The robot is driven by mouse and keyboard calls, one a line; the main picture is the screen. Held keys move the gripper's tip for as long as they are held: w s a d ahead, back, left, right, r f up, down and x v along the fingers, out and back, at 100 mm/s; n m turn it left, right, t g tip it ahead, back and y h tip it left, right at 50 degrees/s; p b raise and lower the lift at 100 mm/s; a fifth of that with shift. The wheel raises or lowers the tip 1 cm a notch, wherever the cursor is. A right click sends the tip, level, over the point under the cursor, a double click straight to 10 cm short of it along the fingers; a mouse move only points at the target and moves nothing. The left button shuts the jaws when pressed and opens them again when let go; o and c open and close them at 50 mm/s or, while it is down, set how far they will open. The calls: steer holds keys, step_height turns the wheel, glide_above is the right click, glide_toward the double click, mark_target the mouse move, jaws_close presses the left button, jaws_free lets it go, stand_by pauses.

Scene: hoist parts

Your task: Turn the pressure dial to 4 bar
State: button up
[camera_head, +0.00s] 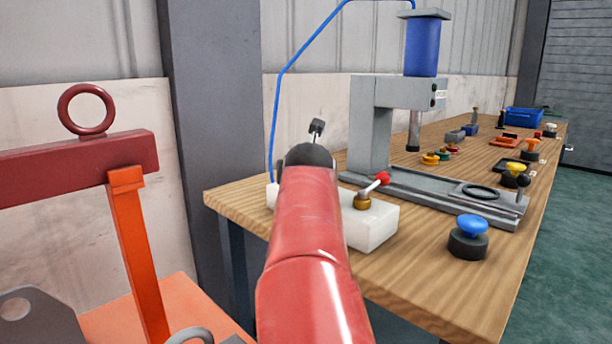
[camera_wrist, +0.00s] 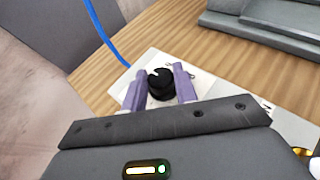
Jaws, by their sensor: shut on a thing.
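The pressure dial (camera_wrist: 160,83) is a black knob with a white pointer mark, on a white block. In the wrist view my gripper (camera_wrist: 160,90) has its two purple fingers on either side of the dial, shut on it. The pointer mark shows near the knob's upper left. Scale marks on the plate are too small to read. In the head view my red arm hides the dial and the gripper. The white block (camera_head: 371,229) shows to the right of my arm, with a brass valve (camera_head: 362,201) and red-tipped lever (camera_head: 382,179) on it.
A grey press (camera_head: 370,130) with a blue cylinder (camera_head: 422,47) stands behind the block on the wooden table (camera_head: 420,285). A blue-topped button (camera_head: 472,226) stands at the right. A blue hose (camera_head: 277,100) runs up at the left. A red hoist beam (camera_head: 80,170) is at far left.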

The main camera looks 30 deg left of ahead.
steer(key=shift+f, duration=0.1)
steer(key=o, duration=1)
steer(key=shift+b+v, duration=0.75)
steer(key=shift+v, duration=3.15)
steer(key=shift+s, duration=0.1)
